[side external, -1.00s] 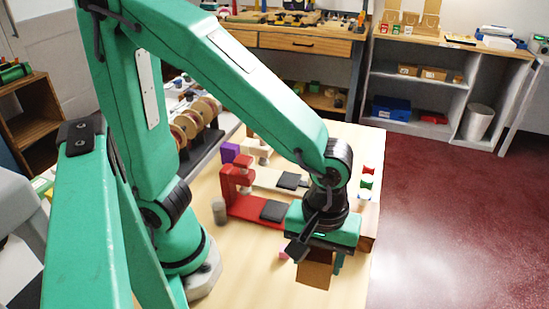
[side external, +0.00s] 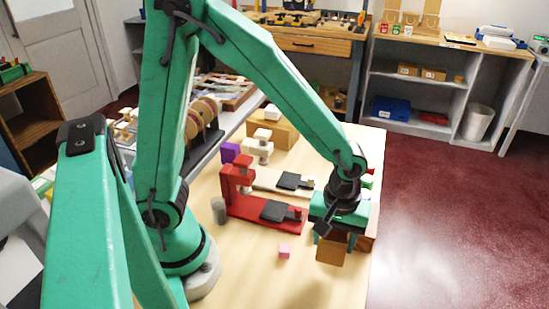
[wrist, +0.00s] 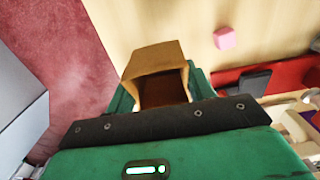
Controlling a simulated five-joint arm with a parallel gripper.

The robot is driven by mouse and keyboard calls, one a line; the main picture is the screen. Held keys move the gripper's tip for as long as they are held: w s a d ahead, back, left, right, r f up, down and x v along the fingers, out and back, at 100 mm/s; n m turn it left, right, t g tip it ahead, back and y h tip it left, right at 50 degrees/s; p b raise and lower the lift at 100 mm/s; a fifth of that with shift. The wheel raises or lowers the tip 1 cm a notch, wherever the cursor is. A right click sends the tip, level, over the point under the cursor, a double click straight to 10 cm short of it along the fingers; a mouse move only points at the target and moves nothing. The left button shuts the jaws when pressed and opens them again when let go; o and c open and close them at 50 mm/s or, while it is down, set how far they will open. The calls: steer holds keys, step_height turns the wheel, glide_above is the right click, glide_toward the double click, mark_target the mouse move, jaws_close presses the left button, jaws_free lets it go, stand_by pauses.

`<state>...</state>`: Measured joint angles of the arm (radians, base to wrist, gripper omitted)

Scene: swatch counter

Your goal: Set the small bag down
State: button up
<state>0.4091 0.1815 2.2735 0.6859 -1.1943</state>
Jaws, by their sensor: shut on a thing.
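The small bag (side external: 331,250) is a brown, box-shaped paper bag. My gripper (side external: 334,236) is shut on it and holds it near the right edge of the pale wooden counter (side external: 245,276). In the wrist view the bag (wrist: 154,60) shows its dark open mouth towards the camera, and my gripper's fingers (wrist: 157,92) are mostly hidden beside it. I cannot tell whether the bag's bottom touches the counter.
A red press (side external: 250,207) with a dark pad stands left of the bag, and a cream one (side external: 270,178) is behind it. A pink cube (side external: 284,251) lies left of the bag. The front of the counter is clear. The red floor lies beyond its right edge.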

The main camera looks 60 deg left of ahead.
mark_target(332, 250)
steer(key=shift+f, duration=2)
steer(key=shift+f, duration=0.1)
steer(key=o, duration=0.9)
steer(key=shift+r, duration=6.15)
